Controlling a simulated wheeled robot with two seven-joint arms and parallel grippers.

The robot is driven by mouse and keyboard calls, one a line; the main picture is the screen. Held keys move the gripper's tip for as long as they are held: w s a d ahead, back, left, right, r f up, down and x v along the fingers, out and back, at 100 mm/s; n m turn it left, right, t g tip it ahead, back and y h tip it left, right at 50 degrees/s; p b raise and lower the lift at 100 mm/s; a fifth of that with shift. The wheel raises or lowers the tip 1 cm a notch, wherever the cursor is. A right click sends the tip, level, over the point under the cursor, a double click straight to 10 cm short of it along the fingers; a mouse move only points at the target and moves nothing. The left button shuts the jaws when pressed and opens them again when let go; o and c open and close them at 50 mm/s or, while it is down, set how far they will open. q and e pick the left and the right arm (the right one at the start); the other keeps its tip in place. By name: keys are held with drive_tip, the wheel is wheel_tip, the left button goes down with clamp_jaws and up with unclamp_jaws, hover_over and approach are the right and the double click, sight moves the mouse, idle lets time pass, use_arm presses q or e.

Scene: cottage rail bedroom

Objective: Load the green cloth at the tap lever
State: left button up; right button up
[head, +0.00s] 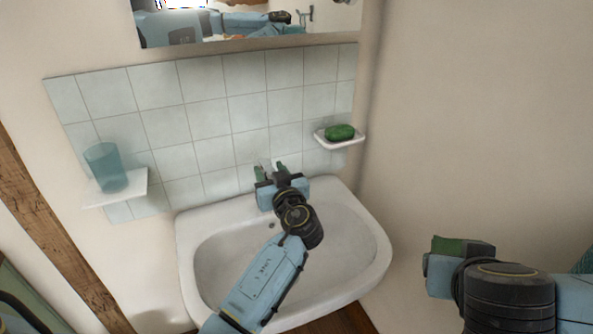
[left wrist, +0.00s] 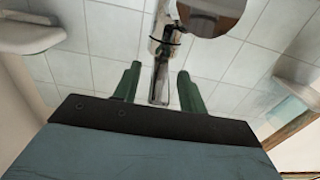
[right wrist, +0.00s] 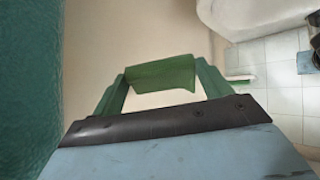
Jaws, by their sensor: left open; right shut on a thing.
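My left gripper (head: 270,168) is open over the back rim of the white basin, by the tiled wall, and hides the tap in the head view. In the left wrist view the chrome tap lever (left wrist: 160,82) stands between its two green fingers (left wrist: 157,82), with a visible gap on either side. My right gripper (head: 447,246) is at the right, away from the basin. In the right wrist view it is shut on the green cloth (right wrist: 163,78), a small piece held between the green fingertips (right wrist: 162,76).
The white basin (head: 372,262) lies under my left arm. A green soap (head: 340,132) sits on a white dish (head: 351,142) right of the tap. A blue-green cup (head: 106,168) stands on a left shelf (head: 135,192). A mirror (head: 225,28) hangs above. Teal material (right wrist: 30,90) is close beside my right gripper.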

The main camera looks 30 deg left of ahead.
use_arm(q)
drive_tip(key=shift+c, duration=0.3)
clamp_jaws()
drive_tip(key=shift+w+a+r+g+h+p, duration=0.1)
drive_tip(key=shift+r+g+h+p, duration=0.2)
drive_tip(key=shift+o, duration=0.3)
unclamp_jaws()
drive_tip(key=f+b+v, duration=0.1)
drive_tip(key=v, duration=1.1)
drive_tip(key=shift+r, duration=0.45)
